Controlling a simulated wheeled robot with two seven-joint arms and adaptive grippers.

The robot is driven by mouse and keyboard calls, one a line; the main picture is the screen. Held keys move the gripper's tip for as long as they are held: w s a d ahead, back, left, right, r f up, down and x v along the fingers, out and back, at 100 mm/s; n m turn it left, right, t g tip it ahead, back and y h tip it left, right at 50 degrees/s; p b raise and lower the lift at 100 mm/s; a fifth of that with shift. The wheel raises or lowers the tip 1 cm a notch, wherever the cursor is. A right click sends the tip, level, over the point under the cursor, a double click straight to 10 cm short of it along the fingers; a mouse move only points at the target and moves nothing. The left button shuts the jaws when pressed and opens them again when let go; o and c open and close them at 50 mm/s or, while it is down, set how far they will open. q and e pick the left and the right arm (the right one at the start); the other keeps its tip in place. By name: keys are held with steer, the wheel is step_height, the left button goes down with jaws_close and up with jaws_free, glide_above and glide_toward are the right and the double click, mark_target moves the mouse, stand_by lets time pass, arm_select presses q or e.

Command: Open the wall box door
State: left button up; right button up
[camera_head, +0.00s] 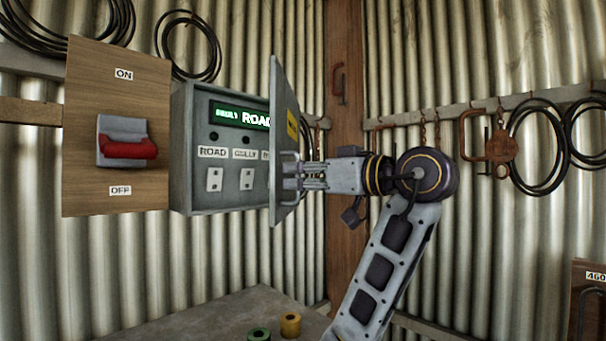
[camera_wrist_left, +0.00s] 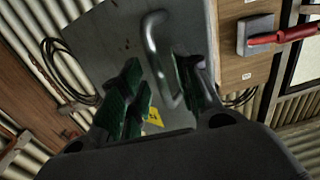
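The grey wall box (camera_head: 181,150) is open at its front, showing a lit green display (camera_head: 240,115) and labelled white switches. Its door (camera_head: 283,110) stands swung out, seen almost edge-on, and hides the right part of the box. The door's outer face with a yellow label faces right. The bar handle (camera_wrist_left: 160,62) is on that face. My left gripper (camera_head: 300,178) is at the handle; in the wrist view its green-padded fingers (camera_wrist_left: 160,92) are apart with the handle between them, near the right finger. Firm contact cannot be told. My right gripper is not in view.
A wooden board with a red-handled switch (camera_head: 128,148) is left of the box. Below is a grey tabletop (camera_head: 215,320) with a green and a yellow roll (camera_head: 290,325). Cables and a red clamp (camera_head: 473,135) hang on the right wall.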

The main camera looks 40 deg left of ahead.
arm_select(q)
jaws_close()
stand_by(0.7)
